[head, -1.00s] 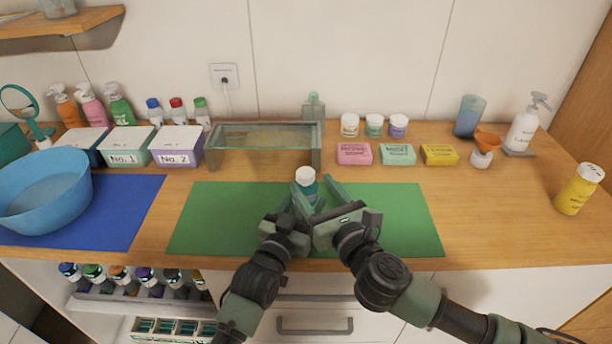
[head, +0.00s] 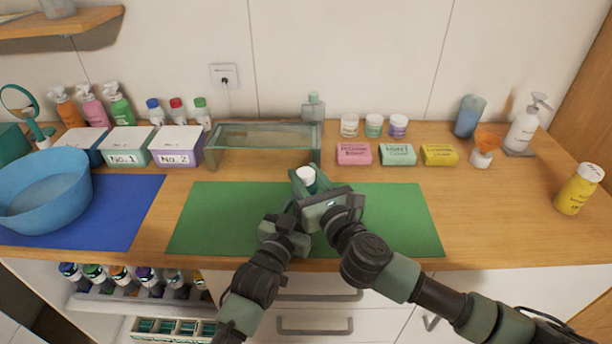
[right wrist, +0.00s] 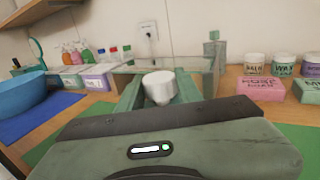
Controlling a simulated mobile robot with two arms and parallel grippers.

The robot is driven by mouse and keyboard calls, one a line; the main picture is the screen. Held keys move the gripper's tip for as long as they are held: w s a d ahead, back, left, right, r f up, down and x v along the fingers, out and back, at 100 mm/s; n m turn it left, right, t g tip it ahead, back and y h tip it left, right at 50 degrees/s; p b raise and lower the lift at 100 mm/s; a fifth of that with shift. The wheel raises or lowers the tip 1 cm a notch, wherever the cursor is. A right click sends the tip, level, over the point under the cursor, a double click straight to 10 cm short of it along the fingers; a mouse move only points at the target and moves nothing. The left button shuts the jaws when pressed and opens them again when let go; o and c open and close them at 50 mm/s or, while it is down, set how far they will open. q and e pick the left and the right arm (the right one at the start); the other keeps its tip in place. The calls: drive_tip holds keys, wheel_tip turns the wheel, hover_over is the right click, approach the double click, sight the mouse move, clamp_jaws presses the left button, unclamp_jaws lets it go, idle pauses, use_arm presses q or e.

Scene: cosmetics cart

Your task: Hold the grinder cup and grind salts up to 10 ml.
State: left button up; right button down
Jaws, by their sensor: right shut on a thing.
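The grinder cup shows as a white round cap (head: 306,176) above the green mat (head: 400,215) in the head view. The white cap also shows in the right wrist view (right wrist: 160,84). My right gripper (head: 306,172) has one finger on each side of it and is shut on it. The body below the cap is mostly hidden by my right gripper. My left gripper (head: 286,232) is low beside the right one, and its fingers are hidden behind the right hand. No salt and no level mark can be seen.
A glass-topped tray (head: 262,137) stands just behind the mat. Soap boxes (head: 397,154) and small jars (head: 374,126) stand behind right, with an orange funnel (head: 487,141) farther right. A blue basin (head: 45,190) is at the left. The mat's right side is clear.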

drive_tip(key=m+t+h, duration=0.1)
drive_tip(key=m+h, duration=0.1)
drive_tip(key=h, duration=0.1)
drive_tip(key=shift+s+a, duration=0.1)
drive_tip(key=shift+a, duration=0.1)
drive_tip(key=m+h, duration=0.2)
drive_tip(key=h, duration=0.1)
drive_tip(key=shift+t, duration=0.4)
drive_tip(key=shift+d+m+h, duration=0.15)
drive_tip(key=shift+m+h, duration=0.15)
drive_tip(key=shift+h, duration=0.1)
drive_tip(key=c, duration=0.9)
unclamp_jaws()
drive_tip(key=shift+c, duration=0.2)
drive_tip(key=s, duration=1.2)
drive_tip(key=shift+d, duration=0.4)
